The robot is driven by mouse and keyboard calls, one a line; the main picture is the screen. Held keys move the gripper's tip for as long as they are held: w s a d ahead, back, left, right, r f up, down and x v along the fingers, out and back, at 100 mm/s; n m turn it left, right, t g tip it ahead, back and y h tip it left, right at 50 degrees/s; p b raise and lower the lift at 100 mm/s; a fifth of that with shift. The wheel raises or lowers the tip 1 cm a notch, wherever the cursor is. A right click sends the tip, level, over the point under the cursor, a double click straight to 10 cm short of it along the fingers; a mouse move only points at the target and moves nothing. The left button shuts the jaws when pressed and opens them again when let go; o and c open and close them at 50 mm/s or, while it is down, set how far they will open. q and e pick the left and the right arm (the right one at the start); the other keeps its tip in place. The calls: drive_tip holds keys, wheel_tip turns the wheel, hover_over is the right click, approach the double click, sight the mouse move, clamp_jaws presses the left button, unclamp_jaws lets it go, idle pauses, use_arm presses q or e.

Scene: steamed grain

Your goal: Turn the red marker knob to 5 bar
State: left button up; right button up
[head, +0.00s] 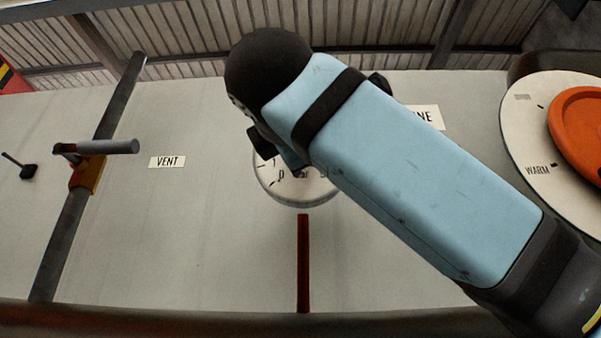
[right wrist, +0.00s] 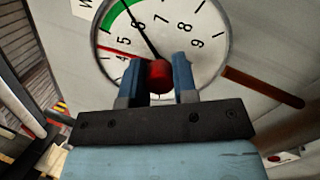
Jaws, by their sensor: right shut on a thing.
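The round white gauge (right wrist: 212,62) fills the top of the right wrist view, with a green band near 6. Its black needle (right wrist: 142,32) points up and left near the 6. The thin red marker (right wrist: 118,51) points left, between the 4 and the 5. The red marker knob (right wrist: 158,76) is at the dial's middle. My right gripper (right wrist: 157,68) is shut on it, with one blue finger on each side. In the head view my right arm covers much of the gauge (head: 300,196), and the knob is hidden. My left gripper is not in view.
A VENT label (head: 167,162) and a lever (head: 108,147) on a dark pipe are to the left. A dark red bar (head: 303,262) shows below the gauge. An orange knob (head: 582,130) on a round plate marked WARM is at the right.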

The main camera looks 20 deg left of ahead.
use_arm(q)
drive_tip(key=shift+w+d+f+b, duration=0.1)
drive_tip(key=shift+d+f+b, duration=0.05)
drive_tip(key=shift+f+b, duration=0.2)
use_arm(e)
drive_tip(key=shift+m, duration=1.1)
drive_tip(key=o, duration=0.9)
use_arm(q)
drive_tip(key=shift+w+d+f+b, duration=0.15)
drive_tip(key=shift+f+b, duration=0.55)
drive_tip(key=shift+b, duration=0.5)
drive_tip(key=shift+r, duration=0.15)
use_arm(e)
drive_tip(key=v, duration=1.4)
drive_tip(key=shift+r, duration=0.1)
